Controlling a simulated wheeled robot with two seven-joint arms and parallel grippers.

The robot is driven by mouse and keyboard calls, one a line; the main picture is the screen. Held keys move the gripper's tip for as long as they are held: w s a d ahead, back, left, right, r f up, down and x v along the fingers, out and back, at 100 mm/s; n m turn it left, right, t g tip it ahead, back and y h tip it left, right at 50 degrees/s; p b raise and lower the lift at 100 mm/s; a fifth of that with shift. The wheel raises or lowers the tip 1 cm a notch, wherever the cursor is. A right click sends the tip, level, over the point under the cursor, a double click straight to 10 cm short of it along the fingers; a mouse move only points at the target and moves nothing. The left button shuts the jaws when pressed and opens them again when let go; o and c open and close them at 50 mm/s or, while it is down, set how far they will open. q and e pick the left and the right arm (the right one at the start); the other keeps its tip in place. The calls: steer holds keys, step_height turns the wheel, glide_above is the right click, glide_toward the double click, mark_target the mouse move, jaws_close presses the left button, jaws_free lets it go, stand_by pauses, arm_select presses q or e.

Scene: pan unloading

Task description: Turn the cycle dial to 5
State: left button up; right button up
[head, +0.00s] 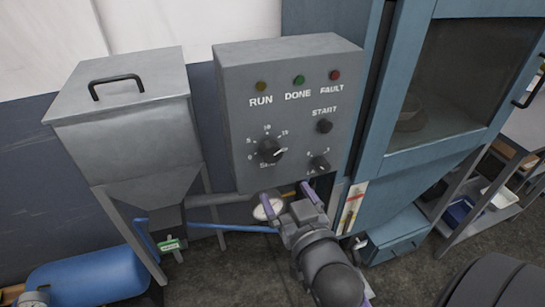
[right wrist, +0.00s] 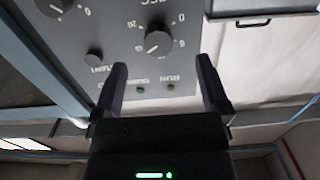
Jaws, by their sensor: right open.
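The grey control panel (head: 230,95) carries a large black dial (head: 270,150) with a scale from 0 through 5, 10 and 15, partly labelled "SE...". I cannot read "cycle" on either. My right gripper (head: 288,198) is open and empty at the panel's lower edge, apart from both dials. In the upside-down right wrist view, the large dial (right wrist: 158,40) shows ahead between the open fingers (right wrist: 162,65).
A START button (head: 324,126) and RUN, DONE and FAULT lamps (head: 299,80) are on the panel. A lidded hopper (head: 125,110) stands left, a blue glass-fronted cabinet (head: 400,165) right. Space before the panel is clear.

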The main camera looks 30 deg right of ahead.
mark_target(273, 155)
steer(key=w, duration=0.2)
steer(key=w+d+r, duration=0.1)
steer(key=w, duration=0.2)
steer(key=w+d+r, duration=0.1)
steer(key=w, duration=0.2)
steer(key=shift+d+r, duration=0.15)
steer(key=shift+d, duration=0.05)
steer(key=shift+w+d, duration=0.15)
steer(key=shift+w, duration=0.5)
arm_select(q)
steer(key=shift+a, duration=0.3)
steer(key=shift+d, duration=0.1)
arm_select(e)
steer(key=shift+c, duration=0.2)
